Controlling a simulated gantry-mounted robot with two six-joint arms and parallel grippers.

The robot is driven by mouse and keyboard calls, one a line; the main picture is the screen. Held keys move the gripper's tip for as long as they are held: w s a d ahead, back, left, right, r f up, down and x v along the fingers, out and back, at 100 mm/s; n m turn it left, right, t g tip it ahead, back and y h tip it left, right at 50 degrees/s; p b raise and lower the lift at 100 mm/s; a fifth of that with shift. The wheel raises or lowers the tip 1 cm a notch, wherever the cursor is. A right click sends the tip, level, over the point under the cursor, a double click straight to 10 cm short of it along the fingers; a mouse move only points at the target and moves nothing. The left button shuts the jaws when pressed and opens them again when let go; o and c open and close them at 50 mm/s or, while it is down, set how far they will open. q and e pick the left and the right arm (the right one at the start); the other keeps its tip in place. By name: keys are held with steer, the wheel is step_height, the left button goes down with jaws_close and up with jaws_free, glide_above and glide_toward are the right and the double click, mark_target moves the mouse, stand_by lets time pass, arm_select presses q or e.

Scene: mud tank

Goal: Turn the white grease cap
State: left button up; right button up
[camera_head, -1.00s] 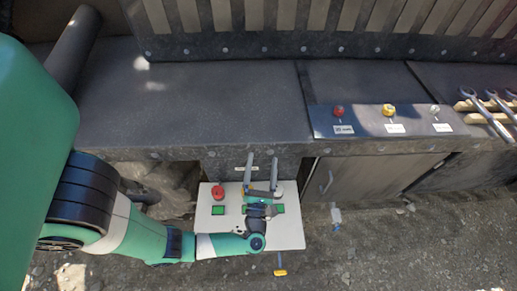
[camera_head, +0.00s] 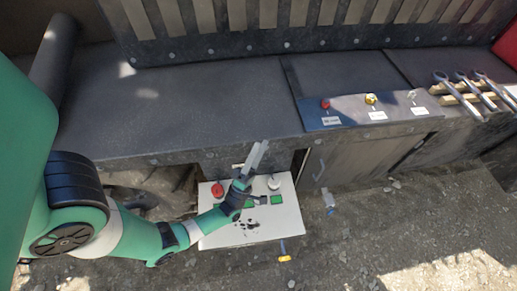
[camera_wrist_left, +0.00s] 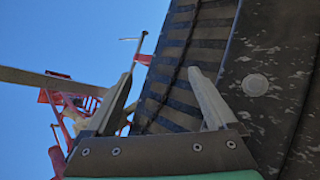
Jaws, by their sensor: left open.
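A small white cap (camera_head: 413,95) sits at the right end of a dark strip on the ledge, above a white label. Beside it on the strip are a yellow cap (camera_head: 371,98) and a red cap (camera_head: 325,103). My left gripper (camera_head: 256,156) is open and empty, tilted up and to the right in the head view, well left of the white cap. In the left wrist view, its spread fingers (camera_wrist_left: 160,98) have nothing between them. The white cap cannot be made out there. My right gripper is not in view.
Under my left gripper is a white board (camera_head: 270,222) with a red knob (camera_head: 217,189), a white knob (camera_head: 273,183) and green squares. Several wrenches (camera_head: 478,88) lie on a wooden rack to the right. The ledge (camera_head: 190,105) left of the strip is clear.

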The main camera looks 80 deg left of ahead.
arm_select(q)
steer(key=w+a+r+n+g+b, duration=0.1)
steer(key=w+a+n+g, duration=0.15)
steer(key=w+n, duration=0.2)
steer(key=n+g+h+b, duration=0.4)
steer(key=n+g+h, duration=0.2)
steer(key=n+h, duration=0.55)
glide_toward(272, 184)
steer(key=shift+n+y, duration=0.7)
steer(key=shift+y, duration=0.15)
steer(key=x, duration=0.4)
steer(key=b+x, duration=0.1)
steer(key=x, duration=0.2)
steer(key=b+x, duration=0.1)
steer(key=x, duration=0.3)
steer(key=shift+w+d+f, duration=0.25)
steer(key=shift+w+f, duration=0.1)
steer(key=shift+f, duration=0.1)
steer(key=shift+c, duration=0.2)
